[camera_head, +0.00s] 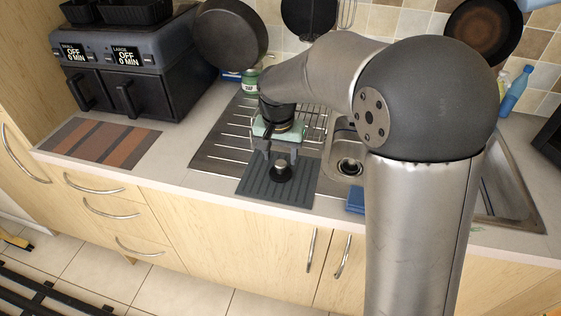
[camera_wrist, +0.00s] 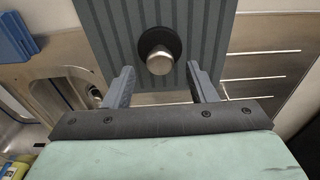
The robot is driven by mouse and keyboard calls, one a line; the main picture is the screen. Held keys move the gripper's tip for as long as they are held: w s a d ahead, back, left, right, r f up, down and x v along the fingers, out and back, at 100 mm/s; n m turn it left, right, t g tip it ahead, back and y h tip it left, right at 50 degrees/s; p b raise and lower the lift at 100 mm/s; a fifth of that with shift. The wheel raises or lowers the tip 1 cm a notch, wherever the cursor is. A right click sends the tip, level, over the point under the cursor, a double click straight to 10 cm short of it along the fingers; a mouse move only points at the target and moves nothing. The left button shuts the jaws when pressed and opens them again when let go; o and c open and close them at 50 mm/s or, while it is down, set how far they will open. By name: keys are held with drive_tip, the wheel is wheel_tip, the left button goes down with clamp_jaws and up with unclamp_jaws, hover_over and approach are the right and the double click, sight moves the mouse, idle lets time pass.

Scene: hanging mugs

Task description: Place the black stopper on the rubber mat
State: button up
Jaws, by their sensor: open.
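The black stopper (camera_head: 281,171) has a dark round base and a silver knob. It stands on the dark grey ribbed rubber mat (camera_head: 255,188) at the counter's front edge. In the wrist view the stopper (camera_wrist: 160,50) sits on the mat (camera_wrist: 215,30), just past my fingertips and between their lines. My gripper (camera_head: 271,152) is above and behind the stopper in the head view. In the wrist view my gripper (camera_wrist: 160,80) has its two fingers apart with nothing between them. The fingers do not appear to touch the stopper.
A metal drainer (camera_head: 225,145) lies behind the mat, with a sink basin (camera_head: 349,160) to its right. A blue cloth or sponge (camera_head: 356,200) lies right of the mat. A striped placemat (camera_head: 100,142) and an air fryer (camera_head: 130,75) are at left. Pans hang at the back.

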sight(279, 167)
wheel_tip(279, 167, up, 8)
drive_tip(key=s, duration=0.1)
drive_tip(key=s+d+f+n, duration=0.1)
drive_tip(key=s+d, duration=0.3)
drive_tip(key=s, duration=0.4)
drive_tip(key=s+d+f+n, duration=0.1)
drive_tip(key=s+d+f, duration=0.3)
drive_tip(key=s, duration=0.4)
drive_tip(key=s+d+f+n+g, duration=0.1)
drive_tip(key=s+d+f, duration=0.2)
drive_tip(key=s+d, duration=0.3)
drive_tip(key=shift+s+d+f, duration=0.15)
drive_tip(key=shift+s, duration=0.9)
